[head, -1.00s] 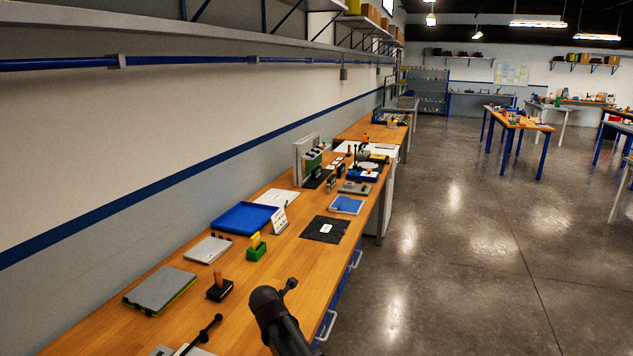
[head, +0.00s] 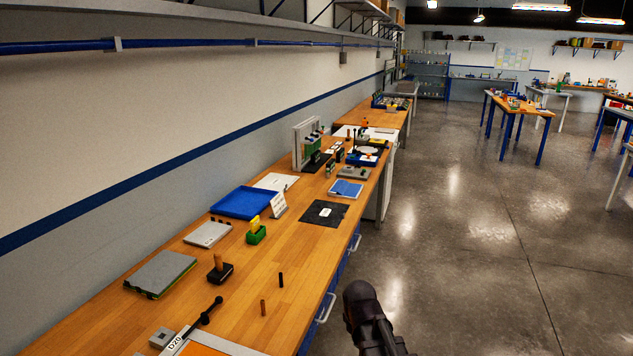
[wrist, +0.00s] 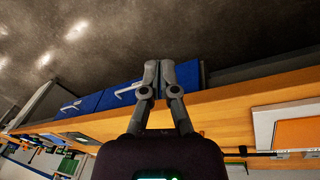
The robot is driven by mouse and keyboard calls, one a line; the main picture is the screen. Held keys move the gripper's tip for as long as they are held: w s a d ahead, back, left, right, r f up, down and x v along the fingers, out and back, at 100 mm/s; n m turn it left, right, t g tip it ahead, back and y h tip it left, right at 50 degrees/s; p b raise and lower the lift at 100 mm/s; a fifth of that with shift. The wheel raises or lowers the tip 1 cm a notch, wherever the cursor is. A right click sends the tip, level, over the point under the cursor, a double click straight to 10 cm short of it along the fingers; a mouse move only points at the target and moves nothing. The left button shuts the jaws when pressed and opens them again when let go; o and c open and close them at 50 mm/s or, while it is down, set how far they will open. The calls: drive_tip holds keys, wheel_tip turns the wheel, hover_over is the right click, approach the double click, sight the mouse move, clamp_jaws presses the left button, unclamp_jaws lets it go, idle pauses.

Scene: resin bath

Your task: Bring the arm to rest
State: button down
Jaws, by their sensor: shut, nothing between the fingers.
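My gripper (wrist: 158,72) shows in the wrist view with its two grey fingers close together, shut and empty. The fingers appear in front of the wooden bench's front edge (wrist: 232,100) and the blue drawers (wrist: 98,101); the gap to them is hard to judge. In the head view a dark part of my arm (head: 366,312) stands at the bottom centre, right of the bench edge and against the floor. The fingers cannot be made out in the head view.
The long wooden bench (head: 290,262) carries a blue tray (head: 244,203), a black mat (head: 325,214), a green block (head: 256,235), a grey flat case (head: 159,272) and two small pegs. Drawer handles stick out along its front. The concrete floor (head: 450,260) to the right is open.

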drive_tip(key=s+d+m+g+y, duration=0.1)
drive_tip(key=s+d+m, duration=0.5)
drive_tip(key=s+m, duration=0.1)
drive_tip(key=shift+f+m+g, duration=0.15)
drive_tip(key=shift+m+g, duration=0.25)
drive_tip(key=shift+m, duration=0.3)
drive_tip(key=shift+w, duration=0.1)
drive_tip(key=shift+a, duration=0.15)
